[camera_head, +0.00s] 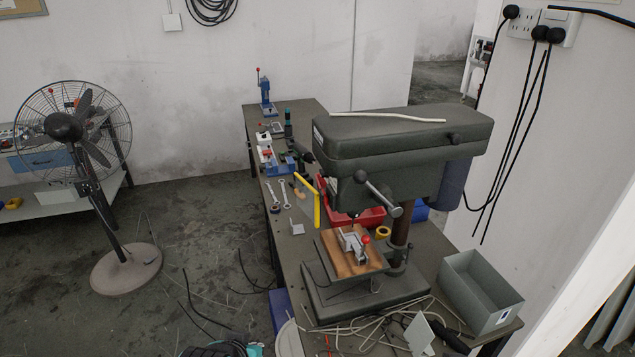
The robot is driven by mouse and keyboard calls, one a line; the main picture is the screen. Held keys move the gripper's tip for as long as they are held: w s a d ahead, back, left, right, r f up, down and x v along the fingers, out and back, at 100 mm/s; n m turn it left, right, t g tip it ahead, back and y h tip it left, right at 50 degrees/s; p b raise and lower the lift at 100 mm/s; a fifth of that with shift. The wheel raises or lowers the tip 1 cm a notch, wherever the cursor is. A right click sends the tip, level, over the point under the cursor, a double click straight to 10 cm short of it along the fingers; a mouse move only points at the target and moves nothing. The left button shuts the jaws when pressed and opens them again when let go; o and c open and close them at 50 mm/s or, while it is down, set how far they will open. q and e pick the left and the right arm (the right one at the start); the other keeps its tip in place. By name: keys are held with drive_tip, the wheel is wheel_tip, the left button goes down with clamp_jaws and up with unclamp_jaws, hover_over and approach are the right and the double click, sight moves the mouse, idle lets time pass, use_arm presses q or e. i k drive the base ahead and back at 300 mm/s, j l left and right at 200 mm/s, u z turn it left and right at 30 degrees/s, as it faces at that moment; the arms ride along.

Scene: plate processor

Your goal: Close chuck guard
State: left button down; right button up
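A dark green drill press (385,150) stands on the workbench (425,250). A yellow-edged, clear-looking panel (317,208) at the left of its head appears to be the chuck guard. It stands out to the left, apart from the chuck area, so it looks swung open. The chuck is mostly hidden under the head. A small clamp with a red knob (366,239) sits on a wooden board (342,262) on the drill table. Neither of my grippers can be made out.
A grey open bin (480,290) stands at the bench's right, and loose cables (375,325) lie at its front. Wrenches (278,193) and a blue vise (280,165) are farther back. A floor fan (75,130) stands at the left. Cables lie on the floor between.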

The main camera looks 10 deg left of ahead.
sight(304, 189)
drive_tip(key=j+z, duration=0.75)
drive_tip(key=j, duration=0.3)
drive_tip(key=j+z, duration=0.4)
drive_tip(key=j, duration=0.15)
drive_tip(key=k+j+z, duration=0.15)
drive_tip(key=j+z, duration=0.2)
drive_tip(key=j, duration=0.15)
drive_tip(key=j+z, duration=0.2)
drive_tip(key=j, duration=0.35)
drive_tip(key=u, duration=1.15)
drive_tip(key=i+u, duration=0.1)
drive_tip(key=u, duration=2.15)
drive_tip(key=l+u, duration=0.1)
drive_tip(key=u, duration=1.05)
drive_tip(key=l+u, duration=0.1)
drive_tip(key=u, duration=1)
drive_tip(key=l+u, duration=0.1)
drive_tip(key=u, duration=2.2)
drive_tip(key=k+u, duration=0.1)
drive_tip(key=u, duration=1)
